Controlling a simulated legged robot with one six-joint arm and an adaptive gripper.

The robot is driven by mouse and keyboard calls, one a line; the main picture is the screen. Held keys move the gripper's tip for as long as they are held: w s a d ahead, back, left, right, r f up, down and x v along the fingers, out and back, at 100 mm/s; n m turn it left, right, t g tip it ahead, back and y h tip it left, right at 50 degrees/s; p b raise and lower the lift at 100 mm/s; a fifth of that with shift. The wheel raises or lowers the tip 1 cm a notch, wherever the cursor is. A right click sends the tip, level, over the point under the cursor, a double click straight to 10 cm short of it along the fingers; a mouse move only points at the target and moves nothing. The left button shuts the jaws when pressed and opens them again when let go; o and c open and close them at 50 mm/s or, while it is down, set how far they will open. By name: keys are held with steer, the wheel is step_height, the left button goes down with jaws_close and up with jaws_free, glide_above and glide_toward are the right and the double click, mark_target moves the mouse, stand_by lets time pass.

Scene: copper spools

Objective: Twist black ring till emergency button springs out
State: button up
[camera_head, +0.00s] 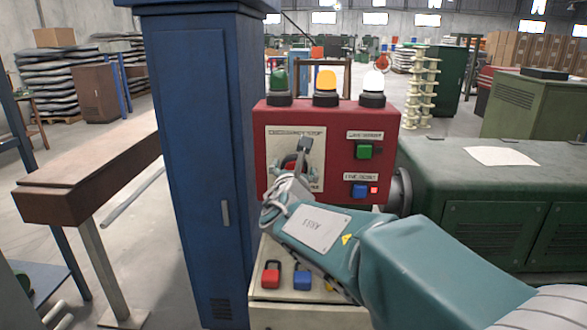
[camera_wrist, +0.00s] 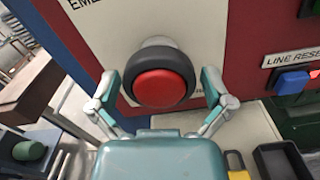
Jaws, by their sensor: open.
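The emergency button shows in the wrist view as a red cap (camera_wrist: 159,88) with a black ring (camera_wrist: 159,59) around it, on a pale plate (camera_wrist: 185,22) of the red control box (camera_head: 336,118). My gripper (camera_wrist: 162,90) is open, with one finger left and one right of the ring. Gaps show between the fingers and the ring; contact cannot be made out. In the head view my gripper (camera_head: 292,166) covers much of the button, and only a bit of red and black shows.
Green (camera_head: 364,151) and blue (camera_head: 360,190) buttons sit on the box's right side. Green, orange and white lamps stand on top. Red (camera_head: 271,274) and blue (camera_head: 303,278) padlocks lie below. A blue cabinet (camera_head: 205,170) stands close left, a green cabinet (camera_head: 480,195) right.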

steer(key=c, duration=0.9)
steer(key=shift+a, duration=0.1)
steer(key=shift+m, duration=0.3)
steer(key=m, duration=0.3)
steer(key=shift+f, duration=0.1)
steer(key=m, duration=0.4)
steer(key=shift+f+m, duration=0.1)
steer(key=shift+m, duration=0.3)
